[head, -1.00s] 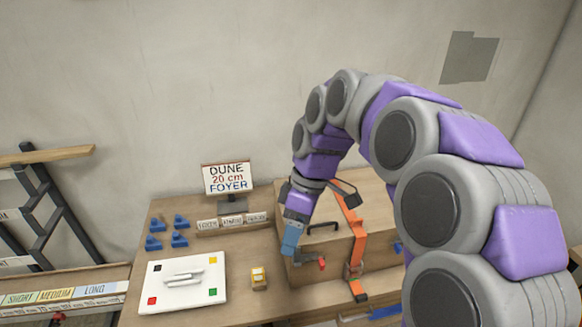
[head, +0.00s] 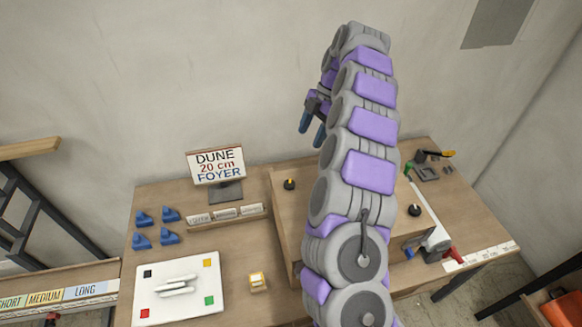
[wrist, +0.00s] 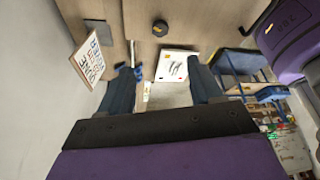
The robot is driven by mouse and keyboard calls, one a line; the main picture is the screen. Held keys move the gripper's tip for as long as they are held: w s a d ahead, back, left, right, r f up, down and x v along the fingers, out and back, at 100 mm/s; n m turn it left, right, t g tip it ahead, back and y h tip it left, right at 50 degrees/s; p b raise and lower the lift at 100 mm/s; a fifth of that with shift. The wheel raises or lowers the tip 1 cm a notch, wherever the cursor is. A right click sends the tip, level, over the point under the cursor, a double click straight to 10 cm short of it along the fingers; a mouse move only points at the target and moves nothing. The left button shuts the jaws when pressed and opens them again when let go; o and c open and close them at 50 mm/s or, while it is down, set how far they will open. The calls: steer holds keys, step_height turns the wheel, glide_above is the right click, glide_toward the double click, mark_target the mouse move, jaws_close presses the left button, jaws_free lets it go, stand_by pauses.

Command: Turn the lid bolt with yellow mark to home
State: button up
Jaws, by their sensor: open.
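The lid bolt with the yellow mark (head: 290,184) is a small black knob with a yellow-orange mark on top, at the left of the wooden box lid (head: 290,212). A black knob (wrist: 160,28) shows ahead of the fingers in the wrist view; its mark is too small to read for certain. My gripper (head: 312,130) is open and empty, raised above the back of the box and apart from the bolt. Its two blue fingers also show in the wrist view (wrist: 162,88). My arm hides the middle of the lid.
Another black knob (head: 415,210) is on the right of the box. Tools (head: 428,172) lie at the right.

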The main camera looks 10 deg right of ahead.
mark_target(290, 183)
steer(key=b+x, duration=0.4)
steer(key=x, duration=1.3)
steer(key=shift+f, duration=0.2)
steer(key=shift+s, duration=0.1)
steer(key=c, duration=1)
